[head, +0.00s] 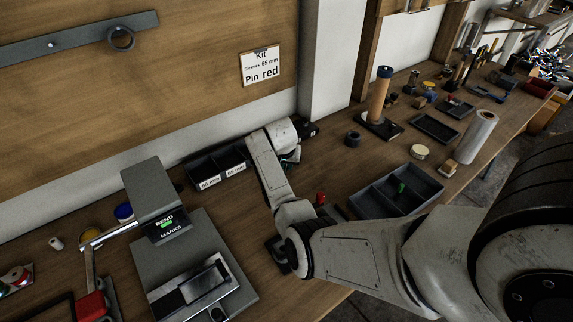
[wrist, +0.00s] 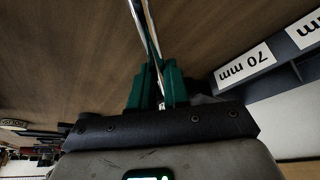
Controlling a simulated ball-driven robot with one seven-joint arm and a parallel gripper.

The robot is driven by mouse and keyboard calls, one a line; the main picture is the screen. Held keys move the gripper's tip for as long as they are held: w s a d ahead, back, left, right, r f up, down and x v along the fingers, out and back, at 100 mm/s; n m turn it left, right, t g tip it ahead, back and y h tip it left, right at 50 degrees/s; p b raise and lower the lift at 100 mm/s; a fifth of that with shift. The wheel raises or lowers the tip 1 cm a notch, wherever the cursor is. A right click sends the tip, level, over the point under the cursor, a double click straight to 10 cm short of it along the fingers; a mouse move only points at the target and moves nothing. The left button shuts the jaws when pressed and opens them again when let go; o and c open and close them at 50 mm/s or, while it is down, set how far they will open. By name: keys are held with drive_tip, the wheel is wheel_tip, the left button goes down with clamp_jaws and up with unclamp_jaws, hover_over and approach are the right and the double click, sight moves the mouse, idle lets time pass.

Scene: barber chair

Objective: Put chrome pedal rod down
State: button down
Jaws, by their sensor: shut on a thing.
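The chrome pedal rod (wrist: 141,22) shows in the wrist view as a thin shiny bar running up from between the green fingers to the top edge. My gripper (wrist: 154,72) is shut on it. Bare brown wood lies behind the rod; I cannot tell whether the rod touches it.
Dark bins (head: 214,166) labelled 60 mm and 65 mm stand by the wall; a 70 mm label (wrist: 244,62) shows in the wrist view. A grey bending machine (head: 155,205) is left. A divided tray (head: 397,190) and a post on a base (head: 378,95) are right.

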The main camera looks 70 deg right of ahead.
drive_tip(key=shift+f, duration=0.4)
drive_tip(key=shift+f, duration=0.2)
drive_tip(key=c, duration=1.1)
unclamp_jaws()
drive_tip(key=v, duration=1.2)
drive_tip(key=shift+b, duration=0.35)
drive_tip(key=shift+a+r, duration=0.1)
drive_tip(key=shift+a, duration=0.05)
